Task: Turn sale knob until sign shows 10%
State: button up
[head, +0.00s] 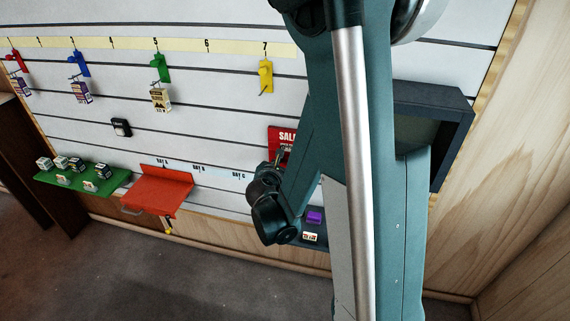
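The red sale sign (283,134) is on the slatted wall, right of centre. Its first letters "SAL" show in white, and my arm covers its right part. The percentage on it cannot be read. The sale knob cannot be made out and may be hidden behind my gripper or arm. My gripper (280,158) is at the lower edge of the sign, in front of the wall. Its fingers are small and partly hidden by my wrist, so I cannot tell whether they are open or touch anything.
A red shelf (157,191) and a green shelf (75,181) with several small boxes are to the left. Coloured hooks, including a yellow hook (265,75), line the wall above. A dark-framed box (462,110) stands out at right. Purple block (314,216) lies low beside my arm.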

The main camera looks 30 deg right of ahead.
jog(key=m+t+y+b, duration=0.1)
jog(key=m+t, duration=0.1)
jog(key=m, duration=0.1)
jog(key=m+t+y+b, duration=0.1)
jog(key=m+t+b, duration=0.1)
jog(key=m, duration=0.2)
jog(key=shift+s+d+f+y, duration=0.15)
jog(key=shift+s+d+y, duration=0.05)
jog(key=shift+y, duration=0.1)
dwell(0.3)
dwell(0.4)
jog(key=o, duration=0.9)
jog(key=shift+s, duration=0.1)
jog(key=shift+v, duration=5.9)
